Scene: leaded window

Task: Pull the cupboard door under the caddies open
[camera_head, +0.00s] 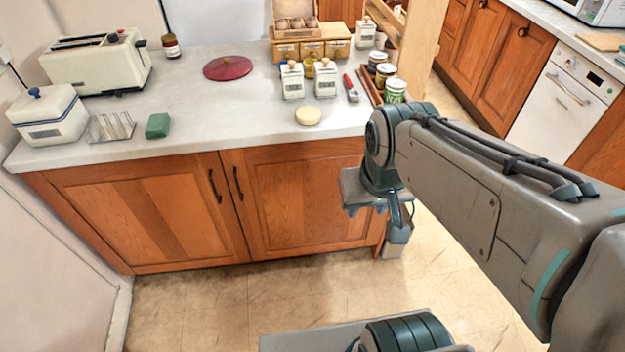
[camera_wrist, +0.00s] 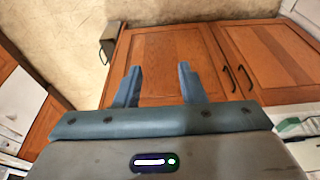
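Two white caddies (camera_head: 292,80) stand on the counter above the right cupboard door (camera_head: 300,200). This wooden door is shut, with a dark upright handle (camera_head: 238,183) near its left edge. The left cupboard door (camera_head: 150,215) is also shut, its own handle (camera_head: 215,186) close by. My gripper (camera_head: 366,208) is in front of the right door's right part, well to the right of both handles. In the wrist view my gripper (camera_wrist: 157,84) is open and empty, with the right door (camera_wrist: 165,50) behind its fingers and the handle (camera_wrist: 229,78) off to the right.
The counter (camera_head: 200,115) overhangs the doors and carries a toaster (camera_head: 95,62), a green sponge (camera_head: 158,125) and several jars. A small box (camera_wrist: 110,38) stands on the floor beside the cupboard's end. The floor (camera_head: 200,310) before the doors looks clear.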

